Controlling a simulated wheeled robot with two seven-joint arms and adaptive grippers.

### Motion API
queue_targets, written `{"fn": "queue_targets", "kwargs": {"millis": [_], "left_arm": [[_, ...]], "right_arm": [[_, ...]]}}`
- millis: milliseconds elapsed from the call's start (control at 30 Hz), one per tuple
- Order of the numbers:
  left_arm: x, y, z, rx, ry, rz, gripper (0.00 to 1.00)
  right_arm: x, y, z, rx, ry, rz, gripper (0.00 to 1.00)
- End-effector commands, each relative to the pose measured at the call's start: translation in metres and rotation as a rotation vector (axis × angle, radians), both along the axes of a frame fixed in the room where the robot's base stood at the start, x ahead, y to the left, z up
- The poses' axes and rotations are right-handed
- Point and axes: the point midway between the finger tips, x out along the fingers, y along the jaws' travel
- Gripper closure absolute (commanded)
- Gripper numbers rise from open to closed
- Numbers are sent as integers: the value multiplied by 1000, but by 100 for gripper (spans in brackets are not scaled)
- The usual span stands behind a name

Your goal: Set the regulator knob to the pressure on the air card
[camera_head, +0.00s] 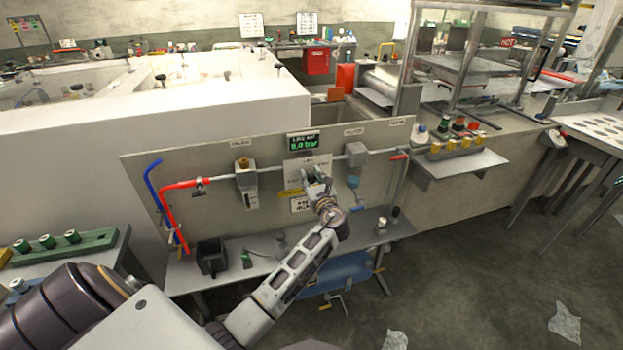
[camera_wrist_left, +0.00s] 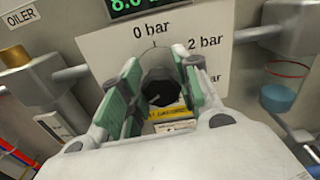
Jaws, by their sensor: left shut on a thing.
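The black regulator knob (camera_wrist_left: 160,88) sits in front of a white dial plate (camera_wrist_left: 110,48) marked 0 bar at the top and 2 bar to the right; other marks are partly hidden. My left gripper (camera_head: 318,178) is at the panel, its green-padded fingers (camera_wrist_left: 161,80) shut on the knob from both sides. The knob's pointer cannot be made out. A green-lit display (camera_head: 302,143) above the plate appears to read 8.0 bar. A small white card (camera_head: 301,204) below the plate, under a yellow label (camera_head: 291,193), is too small to read. My right gripper is not in view.
The grey panel (camera_head: 225,155) also carries an oiler (camera_head: 246,186) left of the plate, a cup with blue liquid (camera_wrist_left: 278,98) at right, and red and blue hoses (camera_head: 165,210). A black box (camera_head: 211,257) and small fittings stand on the shelf below.

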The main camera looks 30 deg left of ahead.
Motion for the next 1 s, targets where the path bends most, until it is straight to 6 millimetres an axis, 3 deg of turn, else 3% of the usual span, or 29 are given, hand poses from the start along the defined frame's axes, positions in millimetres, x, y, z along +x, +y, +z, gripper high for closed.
{"fn": "queue_targets", "kwargs": {"millis": [467,767,1000], "left_arm": [[-1,0,0,-93,-109,0,92],[-1,1,-1,-232,-272,0,92],[-2,1,-2,-362,-424,-1,92]], "right_arm": [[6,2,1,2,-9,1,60],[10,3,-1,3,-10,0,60],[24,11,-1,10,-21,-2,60]]}}
